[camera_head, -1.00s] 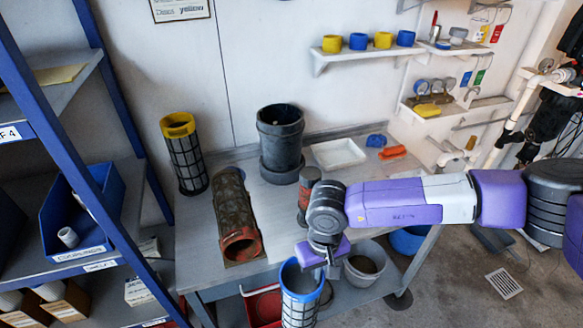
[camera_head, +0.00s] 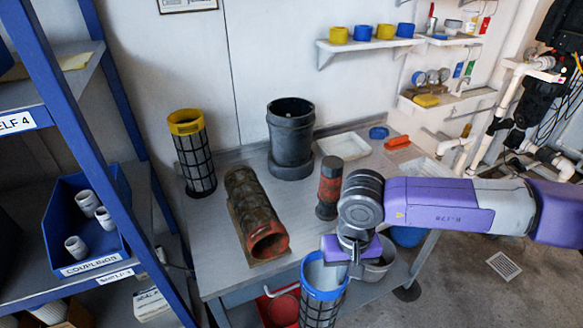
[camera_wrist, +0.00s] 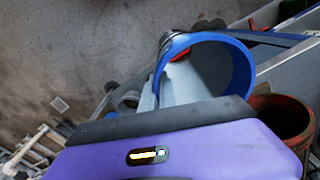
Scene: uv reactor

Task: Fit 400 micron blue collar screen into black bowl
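The blue collar screen (camera_head: 322,295) is upright, with a blue ring on a dark mesh body. It is in front of the table edge, and its lower end is cut off by the frame. My gripper (camera_head: 350,262) is at the right side of its collar and appears shut on the rim; the fingertips are hidden. In the wrist view the blue collar (camera_wrist: 243,68) is just beyond my gripper (camera_wrist: 165,115), with its open mouth showing. The black bowl (camera_head: 291,145) stands upright on the table toward the wall, apart from the screen, with its top open.
On the table are a yellow collar screen (camera_head: 193,155), a dirty red-ended screen (camera_head: 250,212) lying down, a red-and-black cylinder (camera_head: 329,187) and a white tray (camera_head: 343,146). A blue shelf rack (camera_head: 95,150) stands left. A grey bucket (camera_head: 375,262) is beside the screen.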

